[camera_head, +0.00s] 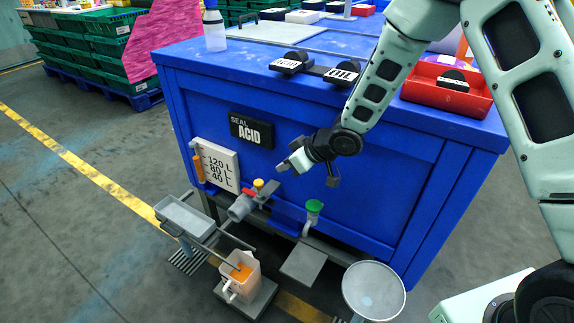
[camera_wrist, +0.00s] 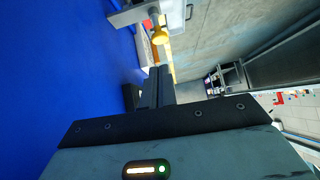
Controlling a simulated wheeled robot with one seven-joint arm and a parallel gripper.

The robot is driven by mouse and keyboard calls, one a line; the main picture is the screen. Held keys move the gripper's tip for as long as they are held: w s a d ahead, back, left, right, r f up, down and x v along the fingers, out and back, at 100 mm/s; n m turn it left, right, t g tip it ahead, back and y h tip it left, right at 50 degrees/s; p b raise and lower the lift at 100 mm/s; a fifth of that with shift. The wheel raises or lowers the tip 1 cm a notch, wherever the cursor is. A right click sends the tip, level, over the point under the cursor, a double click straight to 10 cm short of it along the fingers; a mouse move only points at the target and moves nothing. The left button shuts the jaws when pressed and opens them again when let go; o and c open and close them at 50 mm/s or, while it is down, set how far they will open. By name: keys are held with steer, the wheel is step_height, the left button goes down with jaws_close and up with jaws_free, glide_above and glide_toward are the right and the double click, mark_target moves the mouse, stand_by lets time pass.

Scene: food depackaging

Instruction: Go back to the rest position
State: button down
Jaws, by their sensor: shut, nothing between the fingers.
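My gripper (camera_head: 282,167) hangs in front of the blue tank's (camera_head: 400,185) front face, below and right of the SEAL ACID sign (camera_head: 252,130). It is shut and empty. In the wrist view its dark fingers (camera_wrist: 158,78) lie together, with the blue tank wall on the left. A yellow knob (camera_head: 258,183) is left of and below the fingers, apart from them; it also shows beyond the fingertips in the wrist view (camera_wrist: 160,36).
A red-handled valve (camera_head: 241,205) and a green-topped valve (camera_head: 313,207) stick out low on the tank. A container with orange contents (camera_head: 240,274) stands below. A red tray (camera_head: 440,87) sits on the tank top. Open floor lies left.

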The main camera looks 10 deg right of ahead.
steer(key=s+a+r+g+h, duration=0.1)
steer(key=s+a+r+h, duration=0.15)
steer(key=s+r, duration=0.65)
steer(key=s+d+r+m+g+h, duration=0.1)
steer(key=s+r+g+h, duration=0.15)
steer(key=s, duration=1.05)
steer(key=s+d+r+g+h, duration=0.1)
steer(key=s+d+r+g, duration=0.15)
steer(key=s, duration=1.15)
step_height(320, 180, up, 13)
steer(key=w+p, duration=0.1)
steer(key=p, duration=1.1)
steer(key=shift+a+p, duration=0.4)
